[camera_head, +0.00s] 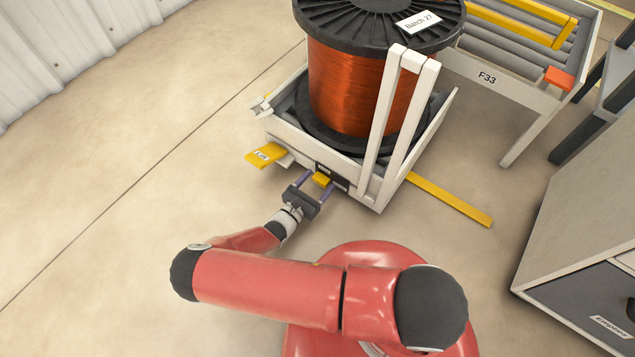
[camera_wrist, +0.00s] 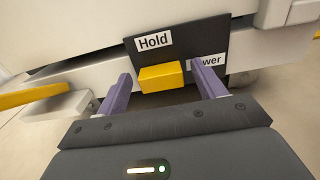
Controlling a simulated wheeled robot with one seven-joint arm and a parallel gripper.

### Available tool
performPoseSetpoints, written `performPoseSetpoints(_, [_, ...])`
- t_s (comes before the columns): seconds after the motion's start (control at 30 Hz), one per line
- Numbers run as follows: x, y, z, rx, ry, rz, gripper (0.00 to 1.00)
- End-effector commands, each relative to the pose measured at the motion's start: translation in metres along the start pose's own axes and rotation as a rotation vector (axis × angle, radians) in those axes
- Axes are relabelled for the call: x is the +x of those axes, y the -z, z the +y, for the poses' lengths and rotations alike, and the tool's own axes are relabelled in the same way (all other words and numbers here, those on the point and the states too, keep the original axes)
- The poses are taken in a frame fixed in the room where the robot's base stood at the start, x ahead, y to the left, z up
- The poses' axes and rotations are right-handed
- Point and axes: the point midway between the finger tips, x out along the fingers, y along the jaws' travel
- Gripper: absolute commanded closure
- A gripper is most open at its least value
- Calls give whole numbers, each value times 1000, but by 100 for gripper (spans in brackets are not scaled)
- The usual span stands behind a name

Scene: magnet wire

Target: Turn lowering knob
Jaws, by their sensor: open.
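The lowering knob (camera_wrist: 161,77) is a yellow block on a dark panel (camera_wrist: 208,38) at the low front of a white cart. The panel carries a "Hold" label (camera_wrist: 154,41) above the knob and a label ending in "wer" (camera_wrist: 208,62) to its right, partly covered by a finger. In the head view the knob (camera_head: 321,179) shows small between my fingers. My gripper (camera_wrist: 161,88) is open, with one purple finger on each side of the knob. I see a gap at each side and cannot tell whether the knob is fully between the fingertips.
The white cart (camera_head: 290,135) bears a large spool of copper wire (camera_head: 350,85). A yellow pedal (camera_head: 266,154) sticks out left of the panel and a yellow bar (camera_head: 450,199) lies to the right. A roller conveyor (camera_head: 515,85) stands behind. The floor at left is clear.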

Motion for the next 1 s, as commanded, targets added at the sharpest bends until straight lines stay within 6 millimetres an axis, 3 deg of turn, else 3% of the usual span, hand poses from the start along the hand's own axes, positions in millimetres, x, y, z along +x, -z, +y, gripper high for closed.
performPoseSetpoints(0.3, [4, 0, 0, 1, 0, 0, 31])
performPoseSetpoints(0.63, [3, 0, 0, 1, 0, 1, 74])
performPoseSetpoints(1.0, [4, 0, 1, -57, 1, 2, 76])
